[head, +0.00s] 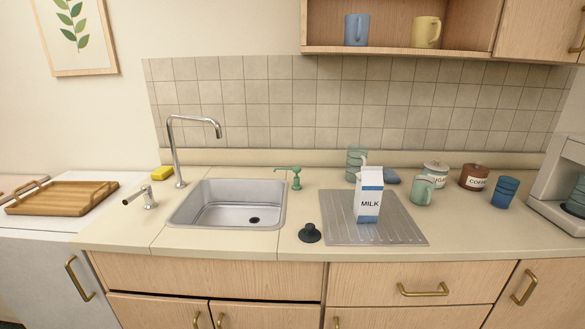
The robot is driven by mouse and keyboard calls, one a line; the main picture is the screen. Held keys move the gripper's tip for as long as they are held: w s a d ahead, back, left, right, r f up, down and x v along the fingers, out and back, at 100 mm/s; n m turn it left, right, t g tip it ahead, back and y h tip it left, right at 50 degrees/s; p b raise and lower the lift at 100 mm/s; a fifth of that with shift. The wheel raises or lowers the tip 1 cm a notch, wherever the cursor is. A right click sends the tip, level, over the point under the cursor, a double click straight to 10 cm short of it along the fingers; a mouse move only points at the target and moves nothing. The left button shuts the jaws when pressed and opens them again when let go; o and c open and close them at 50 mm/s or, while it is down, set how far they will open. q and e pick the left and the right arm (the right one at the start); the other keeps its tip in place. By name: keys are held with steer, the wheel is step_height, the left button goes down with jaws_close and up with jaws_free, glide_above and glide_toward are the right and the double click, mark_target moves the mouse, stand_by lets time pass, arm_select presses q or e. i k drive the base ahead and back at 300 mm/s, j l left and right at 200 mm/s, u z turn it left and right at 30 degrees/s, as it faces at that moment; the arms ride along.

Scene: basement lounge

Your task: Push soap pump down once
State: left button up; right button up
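The green soap pump (296,180) stands upright on the counter just behind the right rear corner of the sink. Its nozzle points left over the sink's back edge, and its head looks raised above a short collar. Neither of my grippers shows in the head view, so I cannot see whether they are open or shut. Nothing touches the pump.
The sink (181,214) with a tall curved faucet (171,150) is left of the pump. A black plug (310,234) lies in front. A milk carton (368,196) stands on the grey drying mat (408,232), with cups and jars behind.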

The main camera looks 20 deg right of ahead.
mark_target(296, 169)
steer(key=i+j, duration=1)
steer(key=z, duration=0.05)
